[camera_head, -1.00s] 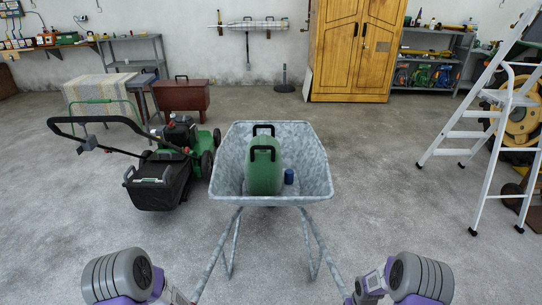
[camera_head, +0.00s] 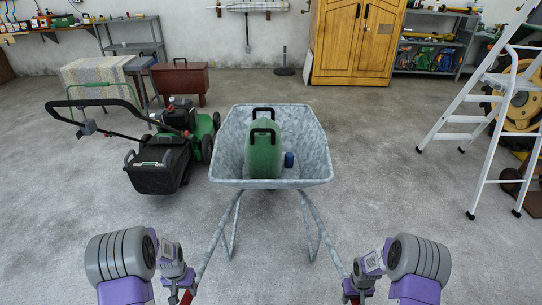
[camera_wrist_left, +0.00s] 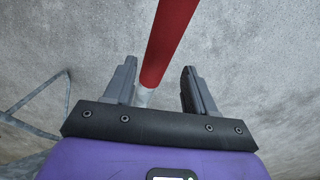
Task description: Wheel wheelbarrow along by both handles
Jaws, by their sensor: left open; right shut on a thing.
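The grey galvanised wheelbarrow (camera_head: 228,160) stands ahead of me, its two handles running back toward me. My left gripper (camera_head: 184,289) is at the left handle's red grip. In the left wrist view, my left gripper (camera_wrist_left: 160,88) is open, with the red grip (camera_wrist_left: 170,40) running between its fingers, apart from both. My right gripper (camera_head: 356,292) is shut on the right handle at its red grip, whose end is mostly hidden.
A green lawn mower with a black bag (camera_head: 158,165) stands close left of the wheelbarrow. A white stepladder (camera_head: 490,110) stands at the right. A wooden cabinet (camera_head: 355,45) and a brown chest (camera_head: 180,80) are at the back. The concrete floor between wheelbarrow and cabinet is clear.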

